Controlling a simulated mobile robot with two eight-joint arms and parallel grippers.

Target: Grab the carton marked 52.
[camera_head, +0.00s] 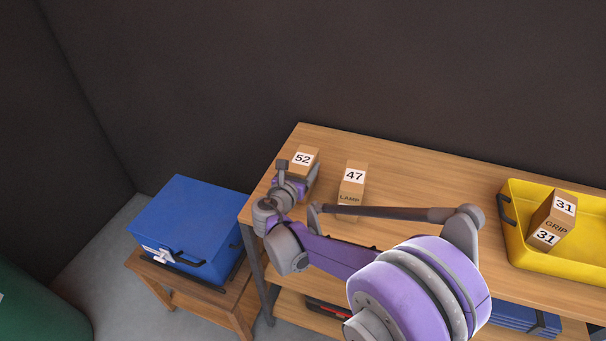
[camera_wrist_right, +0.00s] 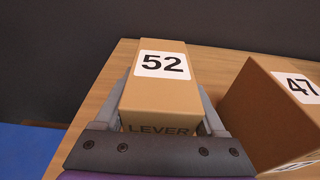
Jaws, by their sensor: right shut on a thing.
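The carton marked 52 (camera_head: 304,157) stands on the wooden workbench (camera_head: 390,154) near its left end, and my gripper and arm hide part of it in the head view. In the right wrist view the brown carton (camera_wrist_right: 161,95) shows a white 52 label on top and the word LEVER on its near face. My right gripper (camera_head: 297,180) is shut on it, with one grey finger along each side, as the right wrist view (camera_wrist_right: 165,105) shows. I cannot tell whether the carton is clear of the bench. My left gripper is not in view.
The carton marked 47 (camera_head: 352,180) stands close to the right. A yellow tray (camera_head: 514,235) at right holds a carton marked 31 (camera_head: 554,219). A blue box (camera_head: 190,212) sits on a lower wooden stand at left. A dark wall is behind the bench.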

